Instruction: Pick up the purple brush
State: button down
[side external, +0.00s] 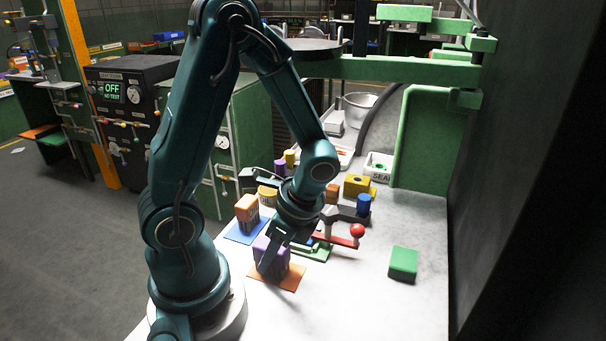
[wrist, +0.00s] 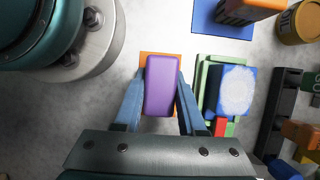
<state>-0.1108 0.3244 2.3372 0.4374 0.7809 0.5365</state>
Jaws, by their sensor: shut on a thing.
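The purple brush (side external: 265,254) stands over an orange mat (side external: 289,274) at the front of the white table, beside my arm's base. My gripper (side external: 272,264) reaches down over it with a finger on either side. In the wrist view the purple brush (wrist: 162,86) lies between the two fingers of my gripper (wrist: 163,82), which is shut on it. The orange mat (wrist: 146,60) shows around the brush. I cannot tell whether the brush touches the mat. Part of the brush is hidden by my gripper in the side view.
An orange block-shaped brush (side external: 246,209) stands on a blue mat (side external: 237,236) behind. A green fixture with a red-knobbed lever (side external: 357,231) is close on the right. A green block (side external: 403,263) lies farther right. The table's front right is clear.

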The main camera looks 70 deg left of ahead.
aim_at(267, 242)
jog(key=shift+r, duration=0.15)
jog(key=shift+r, duration=0.6)
notch_tip(267, 242, up, 3)
jog(key=s+a+r, duration=0.6)
jog(key=s+a, duration=0.1)
jog(key=s, duration=0.1)
jog(key=shift+s+a+r, duration=0.25)
jog(key=shift+s+a, duration=0.15)
